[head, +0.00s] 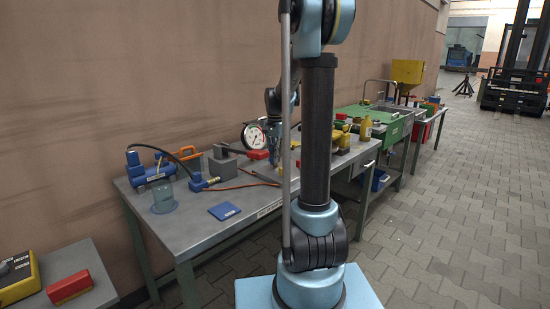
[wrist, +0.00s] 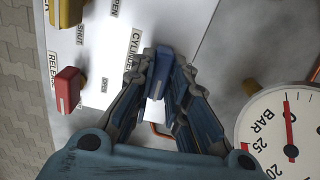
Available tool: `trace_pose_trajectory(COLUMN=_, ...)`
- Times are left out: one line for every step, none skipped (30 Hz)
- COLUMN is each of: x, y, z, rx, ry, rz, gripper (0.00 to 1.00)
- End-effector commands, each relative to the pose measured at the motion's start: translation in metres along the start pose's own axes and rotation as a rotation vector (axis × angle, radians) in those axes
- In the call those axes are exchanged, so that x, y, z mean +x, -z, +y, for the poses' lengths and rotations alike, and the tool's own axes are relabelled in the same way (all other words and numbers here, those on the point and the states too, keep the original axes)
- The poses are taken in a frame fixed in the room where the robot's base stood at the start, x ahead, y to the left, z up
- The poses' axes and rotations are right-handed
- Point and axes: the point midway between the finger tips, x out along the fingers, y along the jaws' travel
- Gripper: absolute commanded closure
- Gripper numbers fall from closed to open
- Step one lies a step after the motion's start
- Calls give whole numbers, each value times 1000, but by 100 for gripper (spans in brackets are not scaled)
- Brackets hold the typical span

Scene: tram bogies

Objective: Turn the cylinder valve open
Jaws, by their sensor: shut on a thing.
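In the wrist view a blue valve handle (wrist: 160,72) stands on a white panel (wrist: 185,22) beside a label of which "CYLIN" can be read. My gripper (wrist: 160,78) is shut on this handle, one finger on each side. The handle runs roughly up and down the picture. Its base is hidden by the fingers. In the head view my gripper (head: 275,151) is at the bench, partly behind my own arm, and the blue handle cannot be made out there.
A red handle (wrist: 67,91) and a yellow handle (wrist: 68,12) are left of my gripper, by RELEASE, OPEN and SHUT labels. A pressure gauge (wrist: 285,130) is close on the right. The bench (head: 185,227) also holds a blue pump (head: 148,172) and a glass jar (head: 164,198).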

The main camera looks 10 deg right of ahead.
Motion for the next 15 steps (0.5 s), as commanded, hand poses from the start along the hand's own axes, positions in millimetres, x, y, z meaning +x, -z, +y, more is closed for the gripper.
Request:
trace_pose_trajectory(x=0, y=0, z=-1, rx=-24, ry=2, rz=0, gripper=100)
trace_pose_trajectory(x=0, y=0, z=-1, rx=-43, ry=2, rz=0, gripper=100)
trace_pose_trajectory(x=0, y=0, z=-1, rx=-69, ry=2, rz=0, gripper=100)
trace_pose_trajectory(x=0, y=0, z=-1, rx=-91, ry=2, rz=0, gripper=100)
trace_pose_trajectory(x=0, y=0, z=-1, rx=-115, ry=2, rz=0, gripper=100)
trace_pose_trajectory(x=0, y=0, z=-1, rx=-148, ry=2, rz=0, gripper=100)
trace_pose_trajectory(x=0, y=0, z=-1, rx=-174, ry=2, rz=0, gripper=100)
trace_pose_trajectory(x=0, y=0, z=-2, rx=-201, ry=2, rz=0, gripper=100)
trace_pose_trajectory(x=0, y=0, z=-2, rx=-238, ry=2, rz=0, gripper=100)
trace_pose_trajectory(x=0, y=0, z=-2, rx=-267, ry=3, rz=0, gripper=100)
trace_pose_trajectory(x=0, y=0, z=-2, rx=-295, ry=3, rz=1, gripper=100)
trace_pose_trajectory(x=-1, y=0, z=-2, rx=-334, ry=3, rz=1, gripper=100)
trace_pose_trajectory(x=-1, y=0, z=-2, rx=-362, ry=3, rz=1, gripper=100)
trace_pose_trajectory(x=-1, y=0, z=-2, rx=-391, ry=3, rz=1, gripper=100)
trace_pose_trajectory(x=-1, y=0, z=-2, rx=-429, ry=3, rz=1, gripper=100)
